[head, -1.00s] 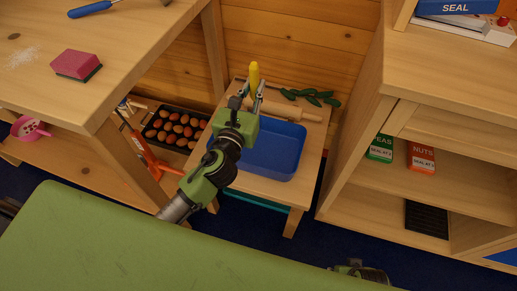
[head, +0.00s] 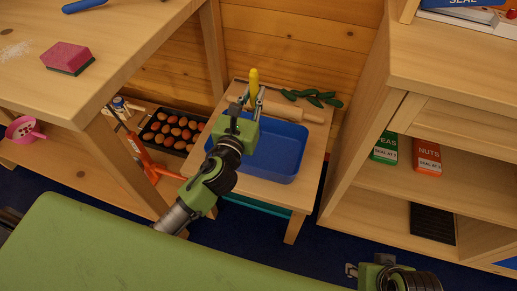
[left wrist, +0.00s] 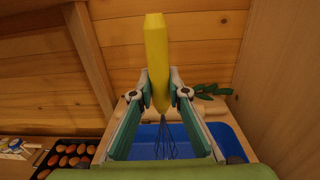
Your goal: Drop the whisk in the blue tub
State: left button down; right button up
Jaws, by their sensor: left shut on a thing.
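The whisk has a yellow handle (head: 254,82) that points up from my left gripper (head: 252,103). That gripper is shut on the handle. In the left wrist view the handle (left wrist: 156,50) stands between the two fingers, and the thin wire loops (left wrist: 168,140) hang below, in front of the blue tub (left wrist: 228,140). In the head view the blue tub (head: 283,165) sits on a small wooden table, partly hidden by my left gripper and arm. I cannot tell the wires' exact height above the tub floor. My right gripper (head: 351,270) is at the bottom edge, far from the tub.
A rolling pin (head: 300,112) and green chillies or cucumbers (head: 312,97) lie behind the tub on the small table (head: 312,165). A tray of eggs (head: 174,132) is to the left. A workbench with a pink sponge (head: 68,57) and a right-hand shelf unit (head: 345,165) flank the table.

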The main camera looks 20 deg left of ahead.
pick_arm(q)
jog(key=shift+f+b, duration=0.7)
jog(key=shift+f, duration=0.05)
jog(key=shift+f+b, duration=0.4)
jog(key=shift+b, duration=0.2)
pick_arm(e)
jog(key=shift+w+a+r+t, duration=0.1)
jog(key=shift+w+t, duration=0.25)
jog(key=shift+t, duration=0.05)
pick_arm(q)
jog(key=c, duration=1.9)
grip_release()
jog(key=shift+s, duration=0.1)
jog(key=s, duration=1.2)
jog(key=shift+a, duration=0.1)
